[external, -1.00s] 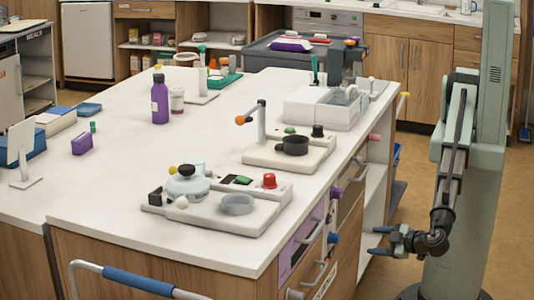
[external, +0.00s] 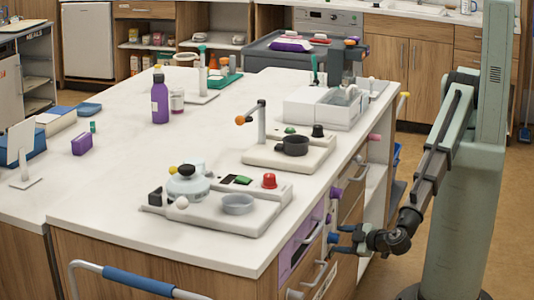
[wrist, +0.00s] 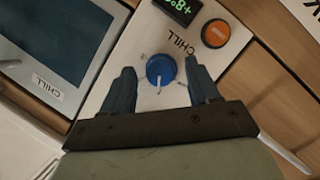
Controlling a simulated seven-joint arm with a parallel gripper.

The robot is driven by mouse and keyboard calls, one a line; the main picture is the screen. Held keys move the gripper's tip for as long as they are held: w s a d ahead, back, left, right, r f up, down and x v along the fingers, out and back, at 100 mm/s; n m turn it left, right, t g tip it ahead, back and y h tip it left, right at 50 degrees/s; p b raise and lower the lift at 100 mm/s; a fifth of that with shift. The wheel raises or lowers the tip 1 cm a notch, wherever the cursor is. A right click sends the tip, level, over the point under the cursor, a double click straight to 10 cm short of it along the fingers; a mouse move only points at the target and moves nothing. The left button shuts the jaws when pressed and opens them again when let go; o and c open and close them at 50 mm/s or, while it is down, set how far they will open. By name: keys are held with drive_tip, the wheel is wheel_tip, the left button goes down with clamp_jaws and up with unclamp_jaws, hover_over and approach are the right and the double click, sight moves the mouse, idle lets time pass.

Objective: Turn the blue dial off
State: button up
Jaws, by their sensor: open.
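The blue dial (wrist: 160,69) sits on a pale panel (wrist: 108,70) in the wrist view, with a white pointer mark toward the bottom of the picture. Small marks ring it and a "CHILL" label is printed above it. My gripper (wrist: 160,78) is open, with one dark finger on each side of the dial and gaps between fingers and dial. In the external view my gripper (external: 336,239) is at the counter's front face, by the dial, which is mostly hidden there. Whether the fingertips reach past the dial's face is unclear.
An orange round knob (wrist: 215,33) and a green-lit display (wrist: 178,9) are close to the dial. A grey door or window (wrist: 50,45) is at left. In the external view, drawer handles (external: 313,232) and a purple knob (external: 336,193) stick out nearby.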

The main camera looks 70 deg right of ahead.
drive_tip(key=shift+w, duration=0.3)
drive_tip(key=c, duration=1)
drive_tip(key=shift+c, duration=0.2)
drive_tip(key=shift+f, duration=0.1)
drive_tip(key=n+t+h, duration=0.1)
drive_tip(key=n, duration=0.2)
drive_tip(key=n+t+h, duration=0.1)
drive_tip(key=n, duration=0.2)
drive_tip(key=n+t+h, duration=0.1)
drive_tip(key=n, duration=0.2)
drive_tip(key=shift+f+n, duration=0.2)
drive_tip(key=shift+n, duration=0.2)
drive_tip(key=shift+t, duration=0.3)
